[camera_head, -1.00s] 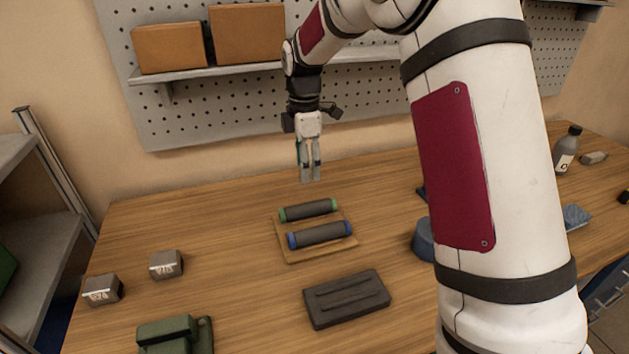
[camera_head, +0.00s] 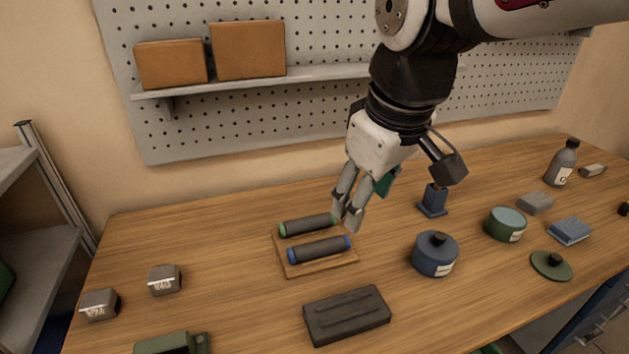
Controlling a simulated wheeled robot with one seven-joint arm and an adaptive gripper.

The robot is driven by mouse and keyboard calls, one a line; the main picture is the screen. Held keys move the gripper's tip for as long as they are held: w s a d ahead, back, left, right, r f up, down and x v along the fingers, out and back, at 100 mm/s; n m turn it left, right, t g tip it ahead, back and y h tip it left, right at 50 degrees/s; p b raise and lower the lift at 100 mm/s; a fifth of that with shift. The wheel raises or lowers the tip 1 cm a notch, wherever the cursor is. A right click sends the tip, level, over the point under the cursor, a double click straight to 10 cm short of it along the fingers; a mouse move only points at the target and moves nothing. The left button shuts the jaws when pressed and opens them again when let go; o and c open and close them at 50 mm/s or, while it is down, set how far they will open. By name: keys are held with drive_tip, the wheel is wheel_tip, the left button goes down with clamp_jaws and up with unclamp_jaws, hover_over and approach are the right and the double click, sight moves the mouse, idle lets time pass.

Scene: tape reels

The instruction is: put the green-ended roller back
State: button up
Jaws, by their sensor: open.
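The green-ended roller (camera_head: 307,225) is a dark cylinder with green end caps. It lies on the back part of a small wooden tray (camera_head: 320,268). The blue-ended roller (camera_head: 319,249) lies in front of it on the same tray, roughly parallel. My gripper (camera_head: 343,219) is open, with its fingers pointing down at the right end of the green-ended roller. One finger overlaps the view of that right end, and I cannot tell whether it touches. Nothing shows between the fingers.
A dark grey block (camera_head: 347,314) lies in front of the tray. A blue lidded pot (camera_head: 435,254), a blue stand (camera_head: 433,201) and a green tin (camera_head: 505,224) stand to the right. Two small grey labelled blocks (camera_head: 165,280) (camera_head: 100,304) sit at left. Table between them and the tray is clear.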

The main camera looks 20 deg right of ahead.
drive_tip(key=s+f+m+t, duration=0.1)
drive_tip(key=s+m, duration=0.3)
drive_tip(key=s, duration=0.4)
drive_tip(key=shift+f, duration=0.8)
